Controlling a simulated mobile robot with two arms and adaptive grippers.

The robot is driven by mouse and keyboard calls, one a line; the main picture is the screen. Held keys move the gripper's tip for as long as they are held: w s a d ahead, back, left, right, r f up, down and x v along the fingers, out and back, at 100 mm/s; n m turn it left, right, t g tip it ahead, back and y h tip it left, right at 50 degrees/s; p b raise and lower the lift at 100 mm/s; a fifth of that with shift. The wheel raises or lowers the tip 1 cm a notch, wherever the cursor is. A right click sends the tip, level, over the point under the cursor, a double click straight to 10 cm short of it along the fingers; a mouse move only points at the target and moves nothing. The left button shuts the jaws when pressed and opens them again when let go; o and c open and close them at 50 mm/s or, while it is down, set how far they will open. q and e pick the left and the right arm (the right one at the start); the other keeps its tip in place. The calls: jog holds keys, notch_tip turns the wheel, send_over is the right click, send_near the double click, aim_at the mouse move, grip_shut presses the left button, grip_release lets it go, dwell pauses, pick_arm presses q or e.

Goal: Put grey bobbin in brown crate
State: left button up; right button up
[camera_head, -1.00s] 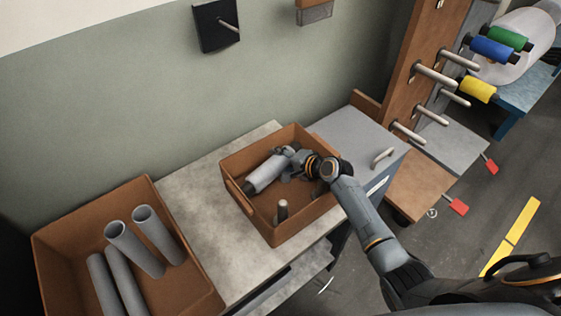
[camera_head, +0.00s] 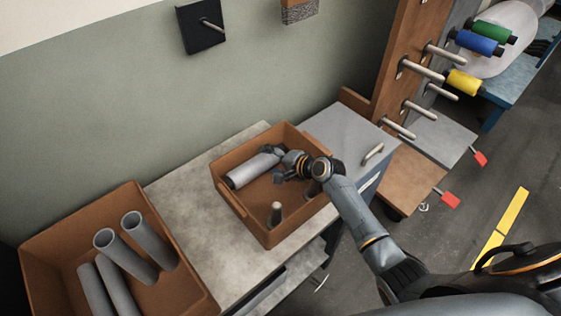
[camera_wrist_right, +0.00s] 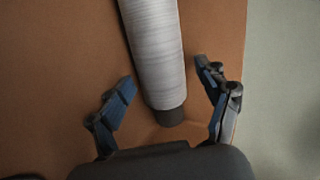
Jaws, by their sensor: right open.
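The grey bobbin (camera_head: 252,170), a pale cylinder with dark end caps, lies inside the brown crate (camera_head: 268,235) on the worktop, along its back left side. My right gripper (camera_head: 277,164) is inside the crate at the bobbin's right end. In the right wrist view, the bobbin (camera_wrist_right: 155,55) lies on the crate's brown floor (camera_wrist_right: 60,70). The open fingers of the right gripper (camera_wrist_right: 168,95) are on either side of its near dark end, with gaps on both sides. My left gripper is out of view.
Short upright pegs (camera_head: 276,211) stand in the crate. A larger brown bin (camera_head: 190,293) with several grey tubes (camera_head: 148,240) is at lower left. Bare worktop (camera_head: 185,195) lies between them. A wooden post with pegs (camera_head: 421,68) stands at right, near coloured bobbins (camera_head: 479,43).

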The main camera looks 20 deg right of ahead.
jog(key=v, duration=0.7)
jog(key=shift+s+d+r, duration=0.15)
jog(key=shift+d+r, duration=0.05)
jog(key=shift+r, duration=0.1)
